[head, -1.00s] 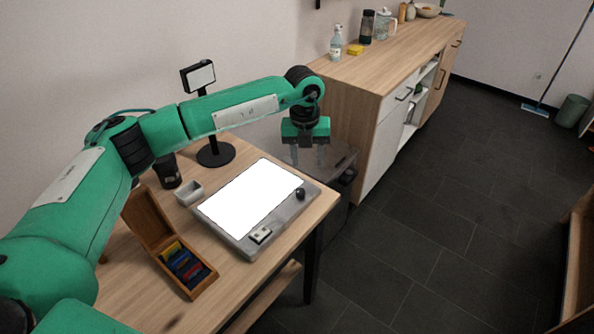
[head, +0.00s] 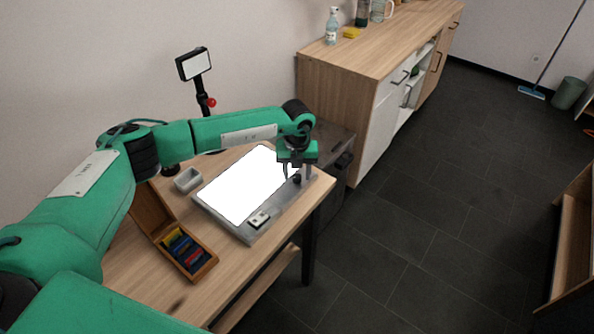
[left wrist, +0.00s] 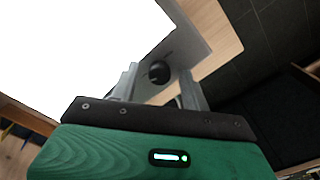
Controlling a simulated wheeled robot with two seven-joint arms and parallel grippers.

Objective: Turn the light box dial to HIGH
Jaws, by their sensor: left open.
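The light box (head: 232,222) lies on the wooden table, its white panel lit. Its dark round dial (head: 297,179) sits on the grey border near the far right corner. My left gripper (head: 298,172) points down over that corner, with its fingers around or just above the dial. In the left wrist view the dial (left wrist: 159,72) shows between the two open fingers, beyond their tips; I cannot tell whether they touch it. The dial's marks are too small to read. My right gripper is not in view.
A small switch plate (head: 259,219) is on the box's near corner. A grey cup (head: 188,179) and an open wooden case (head: 190,255) with coloured pieces stand left of the box. A lamp on a stand (head: 195,66) is behind. A sideboard (head: 345,90) stands beyond.

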